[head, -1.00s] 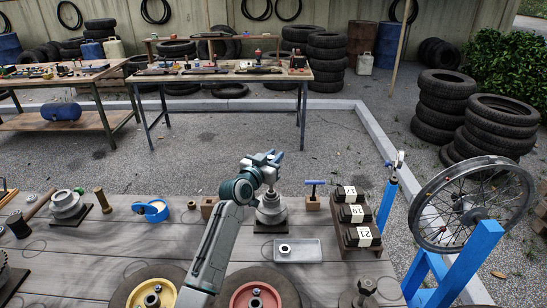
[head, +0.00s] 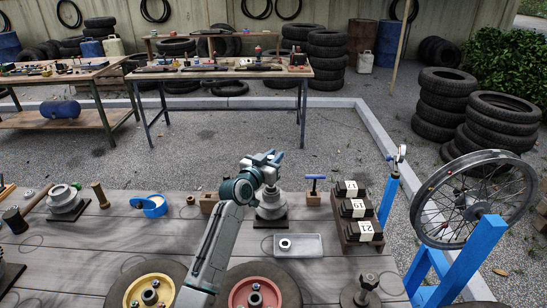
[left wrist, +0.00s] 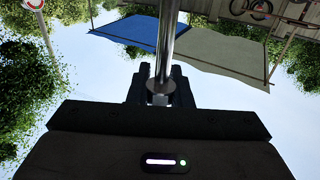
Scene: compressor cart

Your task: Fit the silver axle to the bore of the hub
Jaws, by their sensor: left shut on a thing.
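My left gripper (head: 270,163) is over the middle of the bench. In the left wrist view its fingers (left wrist: 160,92) are shut on the silver axle (left wrist: 167,40), a smooth bright rod that runs up out of the picture. In the head view I cannot make out the axle clearly. A grey stepped hub-like piece (head: 271,208) on a dark plate stands just below the gripper, and its top is partly hidden. A similar piece (head: 64,200) with an open bore stands at the left. I cannot tell which one is the hub. My right gripper is out of view.
A grey tray (head: 313,245), a blue-handled tool (head: 314,186) and a rack of numbered dark blocks (head: 347,232) are to the right. A spoked wheel (head: 425,225) stands on a blue frame (head: 480,250). Yellow and red wheels (head: 133,292) lie in front. Bare boards show at the left.

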